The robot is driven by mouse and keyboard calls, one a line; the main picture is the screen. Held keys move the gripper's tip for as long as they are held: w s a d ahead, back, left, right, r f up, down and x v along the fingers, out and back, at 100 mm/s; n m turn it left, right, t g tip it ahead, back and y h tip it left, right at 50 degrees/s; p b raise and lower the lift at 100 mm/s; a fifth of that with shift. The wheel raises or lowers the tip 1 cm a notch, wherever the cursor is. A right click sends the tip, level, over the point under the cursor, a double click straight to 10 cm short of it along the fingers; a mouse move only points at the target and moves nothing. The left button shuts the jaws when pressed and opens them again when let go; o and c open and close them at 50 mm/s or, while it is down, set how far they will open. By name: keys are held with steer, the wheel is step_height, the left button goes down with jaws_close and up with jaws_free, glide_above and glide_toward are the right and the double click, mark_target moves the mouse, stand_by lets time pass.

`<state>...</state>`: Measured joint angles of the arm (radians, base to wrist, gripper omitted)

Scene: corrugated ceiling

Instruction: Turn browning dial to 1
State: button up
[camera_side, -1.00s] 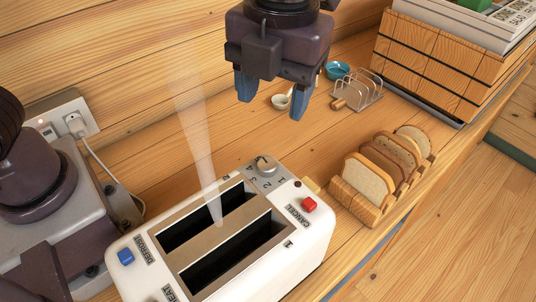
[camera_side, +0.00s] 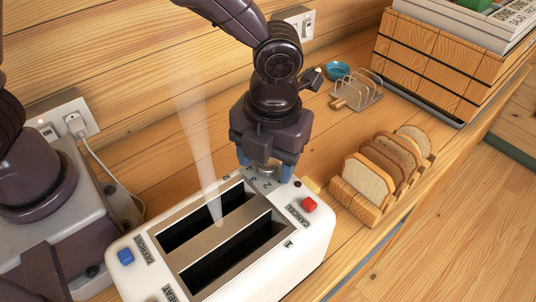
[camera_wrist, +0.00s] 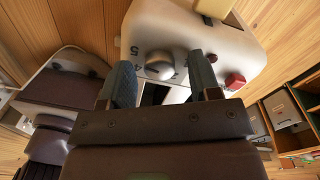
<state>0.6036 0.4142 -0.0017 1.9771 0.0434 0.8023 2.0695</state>
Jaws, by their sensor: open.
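The white toaster (camera_side: 312,240) stands on the wooden counter with two dark, empty-looking slots and faint steam above it. Its browning dial (camera_wrist: 159,66) is a silvery round knob, seen in the wrist view with numbers beside it.
A red cancel button (camera_side: 309,205) sits right of the dial, and a blue defrost button (camera_side: 125,257) at the near left. A wooden rack of bread slices (camera_side: 372,180) stands to the right. A metal toast rack (camera_side: 362,90) and blue bowl (camera_side: 338,70) are behind.

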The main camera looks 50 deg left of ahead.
steer(key=c, duration=0.9)
steer(key=shift+c, duration=0.2)
